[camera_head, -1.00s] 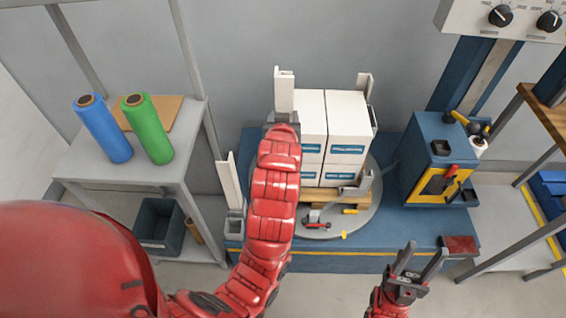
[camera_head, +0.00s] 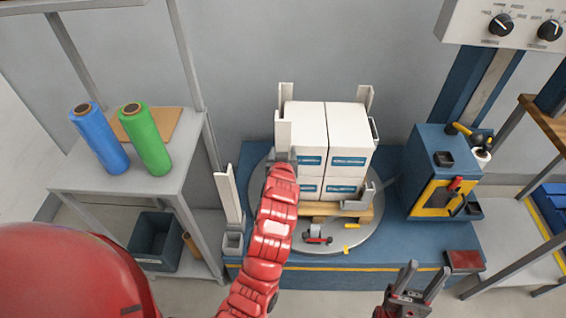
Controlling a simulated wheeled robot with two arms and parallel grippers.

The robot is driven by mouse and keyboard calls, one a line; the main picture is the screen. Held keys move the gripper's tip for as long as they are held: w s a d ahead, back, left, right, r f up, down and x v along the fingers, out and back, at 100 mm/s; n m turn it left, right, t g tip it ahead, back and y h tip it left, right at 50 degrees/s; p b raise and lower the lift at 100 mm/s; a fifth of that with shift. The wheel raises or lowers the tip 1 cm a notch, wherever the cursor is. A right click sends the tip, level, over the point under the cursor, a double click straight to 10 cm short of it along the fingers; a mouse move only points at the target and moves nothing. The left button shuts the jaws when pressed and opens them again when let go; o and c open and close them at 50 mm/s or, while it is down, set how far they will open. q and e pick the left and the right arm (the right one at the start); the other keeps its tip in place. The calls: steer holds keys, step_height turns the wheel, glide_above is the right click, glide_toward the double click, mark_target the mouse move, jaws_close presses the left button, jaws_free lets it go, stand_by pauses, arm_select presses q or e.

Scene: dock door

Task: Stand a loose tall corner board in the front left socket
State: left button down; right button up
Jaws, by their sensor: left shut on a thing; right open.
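My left gripper (camera_head: 283,156) is shut on a white tall corner board (camera_head: 283,132), held upright at the front left of the stacked white boxes (camera_head: 327,135). My red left arm hides the board's lower part and the front left socket, so I cannot tell if it is seated. Another tall board (camera_head: 286,93) stands behind it at the back left, and one (camera_head: 365,96) at the back right. A short piece (camera_head: 367,193) stands at the front right. A white board (camera_head: 229,195) leans in a grey holder (camera_head: 233,242). My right gripper (camera_head: 420,283) is open and empty.
The boxes stand on a wooden pallet (camera_head: 320,211) on a round turntable (camera_head: 360,233). A red-handled tool (camera_head: 318,238) lies in front. A blue cabinet (camera_head: 428,150) is to the right, a grey shelf (camera_head: 130,185) with blue and green rolls to the left.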

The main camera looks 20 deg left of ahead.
arm_select(q)
step_height(320, 180, down, 5)
steer(key=shift+r, duration=0.2)
steer(key=shift+f, duration=0.25)
steer(key=shift+c, duration=1.1)
jaws_free()
steer(key=shift+r, duration=0.1)
